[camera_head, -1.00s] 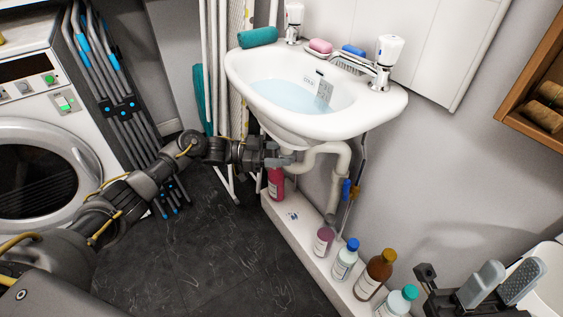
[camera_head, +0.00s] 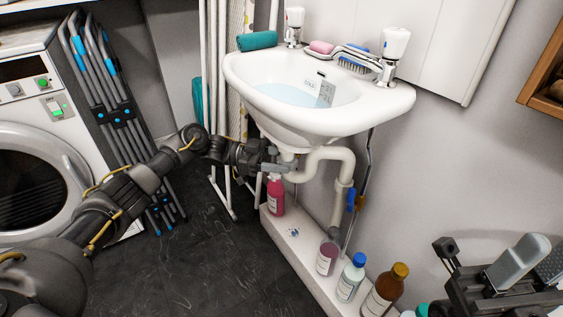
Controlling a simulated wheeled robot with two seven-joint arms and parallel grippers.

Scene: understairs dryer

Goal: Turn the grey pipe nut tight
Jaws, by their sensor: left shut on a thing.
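The sink (camera_head: 390,105) is on the wall with a cream drain pipe (camera_head: 328,154) bending below it. My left gripper (camera_head: 280,168) reaches in from the left under the bowl and is shut at the pipe's upright part. The grey pipe nut is mostly hidden by the fingers there, so its turn and seating cannot be seen. My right gripper (camera_head: 533,264) is at the lower right, away from the pipe. Its two grey finger pads stand apart with nothing seen between them.
A red bottle (camera_head: 276,197) stands just below my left gripper. Several more bottles, including a brown one (camera_head: 385,289), line the white ledge (camera_head: 295,246). A blue-handled valve (camera_head: 351,199) sits right of the pipe. A folded rack and washing machine (camera_head: 35,180) stand left. Dark floor is clear.

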